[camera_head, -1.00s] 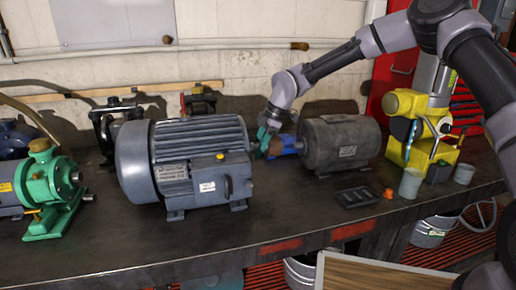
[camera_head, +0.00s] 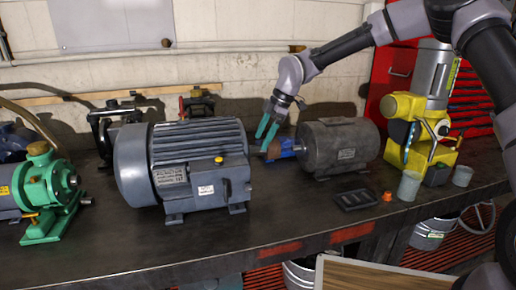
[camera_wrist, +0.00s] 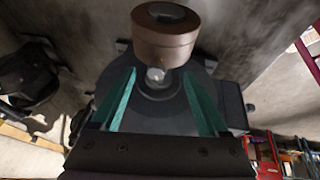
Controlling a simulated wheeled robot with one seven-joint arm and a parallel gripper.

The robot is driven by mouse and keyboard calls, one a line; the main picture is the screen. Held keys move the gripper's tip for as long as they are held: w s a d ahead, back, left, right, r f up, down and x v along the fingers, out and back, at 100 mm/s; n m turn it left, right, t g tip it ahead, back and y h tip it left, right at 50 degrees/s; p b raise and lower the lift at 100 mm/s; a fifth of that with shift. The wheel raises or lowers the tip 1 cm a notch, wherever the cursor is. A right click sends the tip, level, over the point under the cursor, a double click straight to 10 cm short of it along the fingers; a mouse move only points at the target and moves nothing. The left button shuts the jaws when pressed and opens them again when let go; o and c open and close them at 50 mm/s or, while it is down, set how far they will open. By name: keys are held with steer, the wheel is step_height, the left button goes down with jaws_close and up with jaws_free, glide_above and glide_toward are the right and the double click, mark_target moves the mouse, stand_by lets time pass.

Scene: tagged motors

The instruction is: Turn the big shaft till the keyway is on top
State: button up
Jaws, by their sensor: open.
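The large blue-grey motor (camera_head: 195,165) stands on the bench in the head view, its shaft end facing right. Its shaft (camera_head: 257,150) is small and partly lost against the background there. In the wrist view a pale shaft end (camera_wrist: 155,75) shows in front of a dark round housing (camera_wrist: 158,100). I cannot make out a keyway. My gripper (camera_head: 267,128) has teal fingers and hangs just above and right of the big motor's shaft end. In the wrist view it is open (camera_wrist: 160,85), with nothing held between the fingers.
A brown cylinder (camera_wrist: 165,38) lies close beyond the fingertips. A blue part (camera_head: 286,147) and a dark grey motor (camera_head: 340,146) stand right. A green pump (camera_head: 45,195) is left.

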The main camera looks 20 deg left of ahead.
steer(key=v, duration=0.5)
steer(key=shift+r, duration=0.1)
